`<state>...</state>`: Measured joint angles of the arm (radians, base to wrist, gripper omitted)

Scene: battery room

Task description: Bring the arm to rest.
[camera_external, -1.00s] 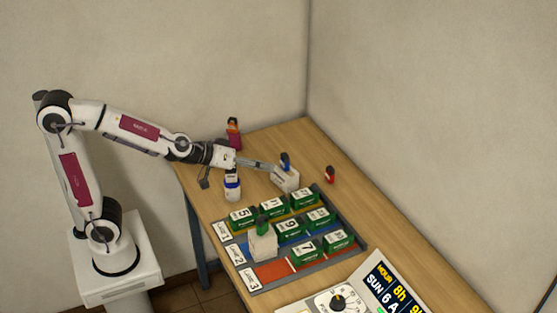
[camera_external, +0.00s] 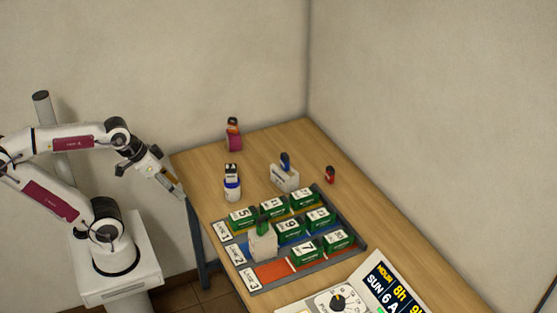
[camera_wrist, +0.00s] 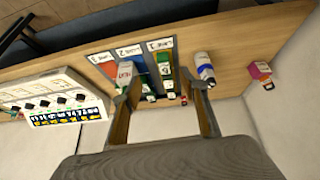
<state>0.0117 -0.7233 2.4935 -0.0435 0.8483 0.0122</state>
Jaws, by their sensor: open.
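My gripper (camera_external: 176,188) is in the air just off the left edge of the wooden table (camera_external: 195,172), with my arm folded back over its base. It is open and nothing shows between its fingers. In the wrist view the two fingers of my gripper (camera_wrist: 165,100) stand apart, with the table and its objects beyond them.
On the table are a three-lane rack (camera_external: 254,287) with several green blocks, a white bottle (camera_external: 232,185), a pink-purple bottle (camera_external: 234,140), a white block with a blue top (camera_external: 285,180), a small red item (camera_external: 330,175), and a display panel (camera_external: 390,285).

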